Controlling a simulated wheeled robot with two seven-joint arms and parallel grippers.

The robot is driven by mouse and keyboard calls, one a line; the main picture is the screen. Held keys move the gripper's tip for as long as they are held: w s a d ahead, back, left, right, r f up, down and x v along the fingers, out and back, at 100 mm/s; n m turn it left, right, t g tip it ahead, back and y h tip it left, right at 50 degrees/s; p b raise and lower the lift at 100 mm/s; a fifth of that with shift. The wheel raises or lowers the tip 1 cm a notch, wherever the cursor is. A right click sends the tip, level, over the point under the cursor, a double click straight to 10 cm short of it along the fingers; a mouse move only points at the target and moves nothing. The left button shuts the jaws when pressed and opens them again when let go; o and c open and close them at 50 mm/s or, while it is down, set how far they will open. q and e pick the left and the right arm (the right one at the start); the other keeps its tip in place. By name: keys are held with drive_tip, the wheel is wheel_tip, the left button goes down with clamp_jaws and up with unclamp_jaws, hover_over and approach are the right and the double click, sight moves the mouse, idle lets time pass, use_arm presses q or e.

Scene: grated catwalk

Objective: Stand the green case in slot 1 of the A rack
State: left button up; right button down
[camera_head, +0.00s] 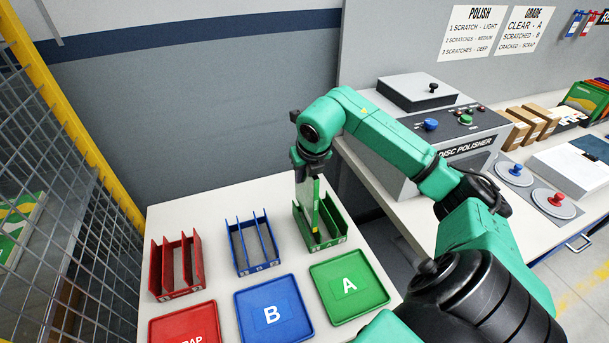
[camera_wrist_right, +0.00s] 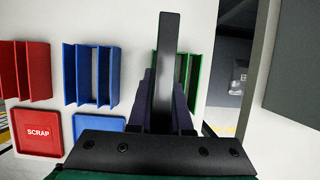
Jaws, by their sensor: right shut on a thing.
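The green A rack (camera_head: 338,237) stands on the white table behind the green A tray (camera_head: 349,287). My right gripper (camera_head: 311,176) points down over the rack and is shut on the green case (camera_head: 316,207). The case is upright and thin, with its lower part at the rack's left side; I cannot tell whether it touches the rack floor. In the right wrist view the dark gripper (camera_wrist_right: 166,100) hides most of the case, and part of the green rack (camera_wrist_right: 190,80) shows behind it. My left gripper is not in view.
The blue rack (camera_head: 252,245) and red rack (camera_head: 176,266) stand to the left, with the blue B tray (camera_head: 273,309) and red scrap tray (camera_head: 185,327) in front. The disc polisher (camera_head: 440,130) stands on the right-hand bench. A yellow-framed mesh fence (camera_head: 70,170) is at left.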

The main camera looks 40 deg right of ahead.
sight(304, 197)
drive_tip(key=shift+s, duration=0.1)
idle(0.6)
drive_tip(key=shift+f+b, duration=0.1)
drive_tip(key=shift+b, duration=0.3)
drive_tip(key=shift+f+b, duration=3.5)
drive_tip(key=shift+f, duration=0.35)
drive_tip(key=shift+c, duration=1.8)
unclamp_jaws()
